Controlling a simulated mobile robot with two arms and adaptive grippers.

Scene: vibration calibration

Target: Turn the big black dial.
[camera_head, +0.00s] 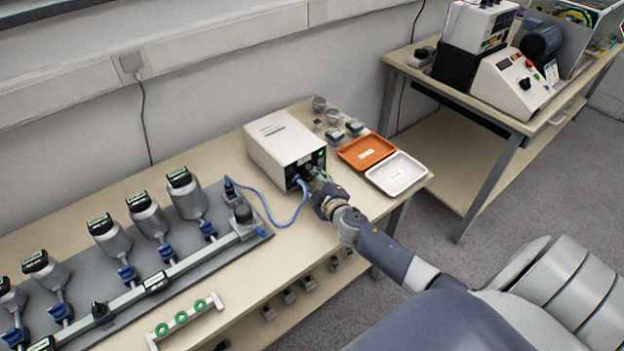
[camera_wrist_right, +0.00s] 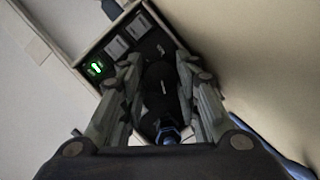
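The white box-shaped device (camera_head: 285,140) stands on the wooden bench, its dark front panel facing right. In the right wrist view the panel (camera_wrist_right: 118,42) shows a lit green indicator, and a black dial (camera_wrist_right: 160,78) sits between my fingers. My right gripper (camera_head: 313,180) is right at the panel and hides much of it in the head view. In the right wrist view my right gripper (camera_wrist_right: 158,68) has its fingers apart, one on each side of the dial. I cannot tell whether they touch it. My left gripper is not in view.
A blue cable (camera_head: 270,212) runs from the box to a grey rig (camera_head: 222,225) with several metal cylinders. An orange tray (camera_head: 366,148) and a white tray (camera_head: 421,176) lie close right of my gripper. Small grey parts (camera_head: 333,117) stand behind. A green-ringed rack (camera_head: 182,318) is in front.

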